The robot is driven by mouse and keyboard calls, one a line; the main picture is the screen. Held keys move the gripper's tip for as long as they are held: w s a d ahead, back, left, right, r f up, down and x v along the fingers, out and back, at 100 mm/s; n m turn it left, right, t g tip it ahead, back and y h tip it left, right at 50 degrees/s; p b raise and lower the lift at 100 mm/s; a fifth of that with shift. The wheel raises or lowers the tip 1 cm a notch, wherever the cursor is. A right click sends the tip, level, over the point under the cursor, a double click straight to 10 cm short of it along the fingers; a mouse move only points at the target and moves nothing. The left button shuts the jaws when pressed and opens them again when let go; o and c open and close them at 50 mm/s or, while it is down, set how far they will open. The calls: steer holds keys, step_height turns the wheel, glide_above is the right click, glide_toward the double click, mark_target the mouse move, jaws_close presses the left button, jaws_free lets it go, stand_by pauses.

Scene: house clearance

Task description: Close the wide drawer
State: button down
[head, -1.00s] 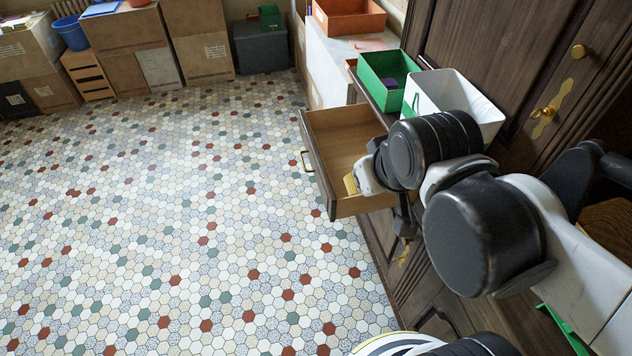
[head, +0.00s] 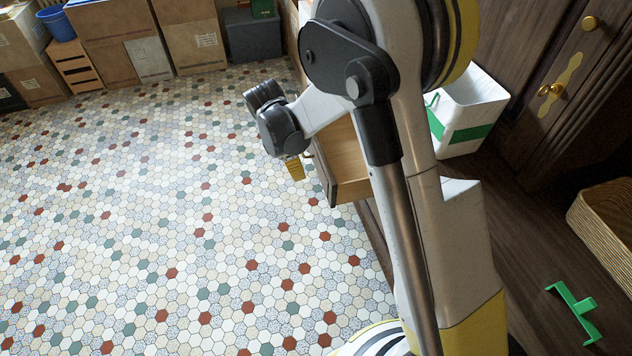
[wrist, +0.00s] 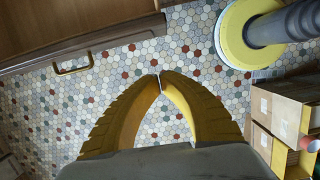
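The wide drawer (head: 349,160) stands pulled out of the dark wooden cabinet in the head view, partly hidden behind my arm. In the wrist view its interior, front edge and brass handle (wrist: 73,66) show at the upper left. My gripper (head: 295,170) is over the floor just outside the drawer's front, pointing down. In the wrist view its yellow fingers (wrist: 160,77) meet at the tips with nothing between them. I see no contact between the fingers and the drawer or its handle.
A white bin with a green band (head: 466,118) stands on the cabinet top. A green bracket-shaped object (head: 575,312) and a woven basket (head: 607,222) are at the right. Cardboard boxes (head: 115,45) line the far wall. The tiled floor left of the drawer is clear.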

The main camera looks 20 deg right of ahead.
steer(key=d+f+b, duration=0.5)
steer(key=d+f, duration=0.1)
steer(key=f, duration=0.4)
steer(key=shift+d+f, duration=0.2)
steer(key=shift+f, duration=0.05)
steer(key=shift+w, duration=0.1)
